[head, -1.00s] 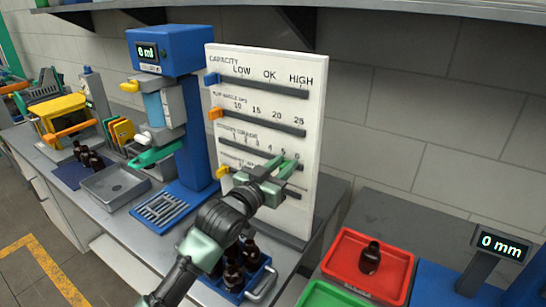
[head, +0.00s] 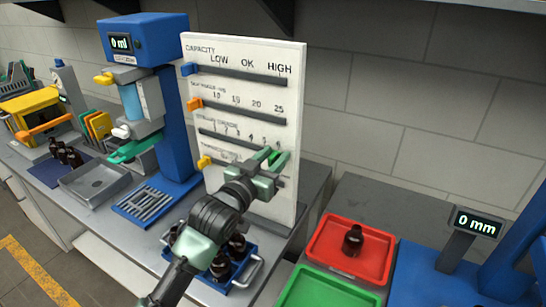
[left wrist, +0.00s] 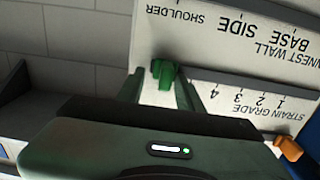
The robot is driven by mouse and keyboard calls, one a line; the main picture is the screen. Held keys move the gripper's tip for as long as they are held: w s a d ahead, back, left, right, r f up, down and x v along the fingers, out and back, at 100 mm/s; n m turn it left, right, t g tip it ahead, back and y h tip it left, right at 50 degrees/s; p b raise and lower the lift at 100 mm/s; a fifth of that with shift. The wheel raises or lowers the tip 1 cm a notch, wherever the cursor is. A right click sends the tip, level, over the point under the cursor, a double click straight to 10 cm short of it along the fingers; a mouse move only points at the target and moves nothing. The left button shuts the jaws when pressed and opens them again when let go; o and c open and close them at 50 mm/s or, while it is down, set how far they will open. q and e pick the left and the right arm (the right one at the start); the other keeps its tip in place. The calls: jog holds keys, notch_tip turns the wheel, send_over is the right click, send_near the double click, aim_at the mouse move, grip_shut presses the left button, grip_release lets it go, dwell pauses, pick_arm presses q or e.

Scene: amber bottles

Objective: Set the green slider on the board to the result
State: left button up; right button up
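The white board (head: 230,45) stands upright on the bench with several slider tracks. The green slider (head: 273,157) is toward the right end of the third track, near the high numbers. In the left wrist view, upside down, the green slider (left wrist: 163,72) sits on the STRAIN GRADE track past the 4. My left gripper (head: 268,160) is at the board with its fingers on either side of the slider. In the left wrist view the gripper (left wrist: 158,85) looks open, with a gap at the left finger; contact at the right finger is unclear. My right gripper is not in view.
A blue slider (head: 187,69), an orange slider (head: 195,103) and a yellow slider (head: 204,162) sit at the left of other tracks. A blue crate of amber bottles (head: 243,275) stands below my left arm. A red tray (head: 322,246) with one bottle is at right.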

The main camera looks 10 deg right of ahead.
pick_arm(q)
jog(key=shift+s+a+f, duration=0.1)
jog(key=shift+s+a, duration=0.1)
jog(key=shift+s, duration=0.05)
jog(key=b+v, duration=0.2)
jog(key=v, duration=0.5)
